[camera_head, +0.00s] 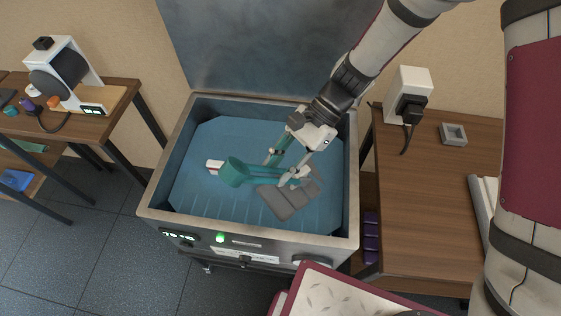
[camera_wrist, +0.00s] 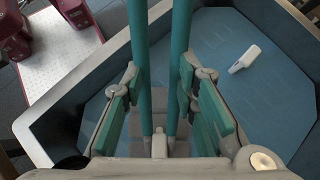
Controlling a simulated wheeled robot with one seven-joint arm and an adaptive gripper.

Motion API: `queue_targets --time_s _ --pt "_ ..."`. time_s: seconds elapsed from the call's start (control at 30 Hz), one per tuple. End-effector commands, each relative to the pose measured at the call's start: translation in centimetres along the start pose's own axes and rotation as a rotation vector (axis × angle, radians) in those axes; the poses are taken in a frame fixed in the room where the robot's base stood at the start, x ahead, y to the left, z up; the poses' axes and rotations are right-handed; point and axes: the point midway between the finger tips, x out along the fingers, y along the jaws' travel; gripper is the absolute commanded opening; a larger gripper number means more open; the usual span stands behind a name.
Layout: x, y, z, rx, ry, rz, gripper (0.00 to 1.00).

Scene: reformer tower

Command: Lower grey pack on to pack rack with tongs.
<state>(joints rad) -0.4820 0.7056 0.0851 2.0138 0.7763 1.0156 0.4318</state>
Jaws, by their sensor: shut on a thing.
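My gripper (camera_head: 281,167) is inside the open metal chest (camera_head: 150,205), shut on teal tongs (camera_head: 262,175). The tongs' two long bars (camera_wrist: 142,70) run between my finger pads in the wrist view, and their round cup-like end points left in the head view. A grey segmented flat pack (camera_head: 285,201) lies below and beside the tongs, over the chest's blue floor. It shows partly in the wrist view (camera_wrist: 160,103), mostly hidden by the bars and fingers. I cannot tell whether the tongs touch it. I cannot make out a separate pack rack.
The raised lid (camera_head: 265,50) stands behind. Wooden tables (camera_head: 425,185) flank the chest. The floor's left part is mostly clear.

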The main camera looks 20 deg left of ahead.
Motion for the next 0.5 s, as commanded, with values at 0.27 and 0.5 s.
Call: queue_targets --time_s 0.27,0.5 --pt "0.10 -0.01 -0.06 0.000 0.000 0.000 0.00" --pt "0.10 0.00 -0.07 0.000 0.000 0.000 0.36"
